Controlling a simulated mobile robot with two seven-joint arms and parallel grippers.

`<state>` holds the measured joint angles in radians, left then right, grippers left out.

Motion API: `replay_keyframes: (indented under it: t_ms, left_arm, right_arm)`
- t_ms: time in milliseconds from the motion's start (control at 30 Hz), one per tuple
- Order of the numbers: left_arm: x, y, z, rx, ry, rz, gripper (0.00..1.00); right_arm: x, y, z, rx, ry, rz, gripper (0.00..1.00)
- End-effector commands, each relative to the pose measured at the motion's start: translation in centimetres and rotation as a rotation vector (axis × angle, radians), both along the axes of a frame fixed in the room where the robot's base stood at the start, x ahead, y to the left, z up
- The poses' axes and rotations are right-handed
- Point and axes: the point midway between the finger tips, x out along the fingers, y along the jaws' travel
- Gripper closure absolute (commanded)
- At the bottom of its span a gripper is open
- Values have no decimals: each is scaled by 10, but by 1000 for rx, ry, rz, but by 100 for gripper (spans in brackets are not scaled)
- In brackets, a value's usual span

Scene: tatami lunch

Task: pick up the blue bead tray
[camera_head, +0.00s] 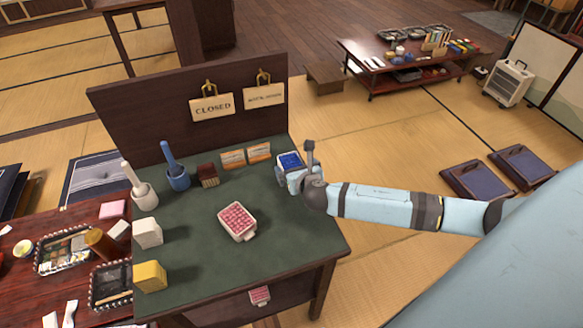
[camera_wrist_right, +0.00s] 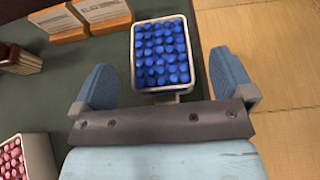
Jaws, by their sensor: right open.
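The blue bead tray (camera_head: 290,161) is a small white-rimmed tray filled with blue beads. It sits at the right edge of the green table top (camera_head: 190,235). In the right wrist view the tray (camera_wrist_right: 161,55) lies ahead, between the two spread fingers. My right gripper (camera_head: 291,172) is open, its fingers (camera_wrist_right: 163,80) apart on either side of the tray's near part, with gaps visible to both sides. Part of the tray is hidden behind the gripper in the head view. My left gripper is not in view.
A pink bead tray (camera_head: 238,221) sits mid-table. Two orange-and-white cards (camera_head: 246,156) and a dark red box (camera_head: 208,175) stand left of the blue tray. A blue mortar with pestle (camera_head: 177,177) and a dark board with a CLOSED sign (camera_head: 212,106) are behind. Tatami floor lies right.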

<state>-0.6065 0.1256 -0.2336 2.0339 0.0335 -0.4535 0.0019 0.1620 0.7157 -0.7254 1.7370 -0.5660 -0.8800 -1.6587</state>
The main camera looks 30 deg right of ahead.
Motion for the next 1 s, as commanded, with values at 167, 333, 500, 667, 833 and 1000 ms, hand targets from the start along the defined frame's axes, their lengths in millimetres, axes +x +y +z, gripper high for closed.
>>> replay_keyframes:
  t_ms: [167,333,500,667,833,1000]
  left_arm:
    - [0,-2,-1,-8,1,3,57]
    - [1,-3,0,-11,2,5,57]
    - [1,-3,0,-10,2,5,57]
    - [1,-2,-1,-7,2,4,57]
    - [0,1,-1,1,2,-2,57]
    - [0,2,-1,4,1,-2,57]
  right_arm:
    - [20,-5,-8,1,0,0,0]
    - [22,-5,-10,1,2,1,0]
    - [22,-5,-10,1,1,1,14]
    - [22,-5,-10,0,1,0,51]
    - [22,-5,-9,0,1,0,56]
    - [22,-5,-7,0,0,0,56]
